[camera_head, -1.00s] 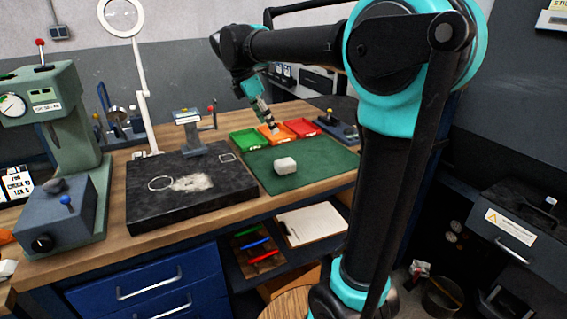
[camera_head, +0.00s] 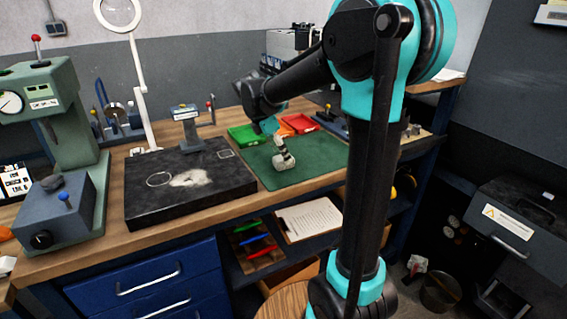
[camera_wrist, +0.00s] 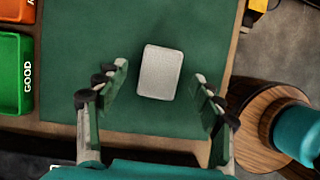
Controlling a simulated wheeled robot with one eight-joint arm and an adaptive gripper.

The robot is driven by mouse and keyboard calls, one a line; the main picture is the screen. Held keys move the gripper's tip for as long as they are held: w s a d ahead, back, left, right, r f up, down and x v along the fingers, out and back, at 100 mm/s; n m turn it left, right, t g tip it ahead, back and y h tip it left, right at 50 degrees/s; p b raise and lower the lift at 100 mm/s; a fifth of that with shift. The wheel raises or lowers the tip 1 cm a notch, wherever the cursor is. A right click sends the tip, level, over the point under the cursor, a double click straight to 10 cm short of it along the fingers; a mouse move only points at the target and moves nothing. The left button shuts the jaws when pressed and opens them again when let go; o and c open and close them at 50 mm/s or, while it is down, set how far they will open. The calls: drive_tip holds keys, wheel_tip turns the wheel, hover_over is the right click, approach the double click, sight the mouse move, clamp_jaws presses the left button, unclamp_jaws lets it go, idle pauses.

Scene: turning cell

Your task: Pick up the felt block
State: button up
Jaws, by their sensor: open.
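The felt block (camera_head: 284,162) is a small whitish block with rounded corners, lying on the green mat (camera_head: 309,172). In the wrist view the felt block (camera_wrist: 160,72) lies flat between and slightly beyond my open fingertips, with green mat showing on both sides of it. My gripper (camera_wrist: 160,92) is open and empty, one finger to the left and one to the right of the block. In the head view my gripper (camera_head: 280,148) points down just above the block and partly covers it. The height gap is hard to judge.
A black plate (camera_head: 190,208) with a pale smudge lies left of the mat. A round wooden stool (camera_wrist: 262,112) shows at right in the wrist view. The mat around the block is clear.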

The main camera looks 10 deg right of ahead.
drive_tip(key=shift+x, duration=1.5)
drive_tip(key=shift+c, duration=0.3)
drive_tip(key=c, duration=1.2)
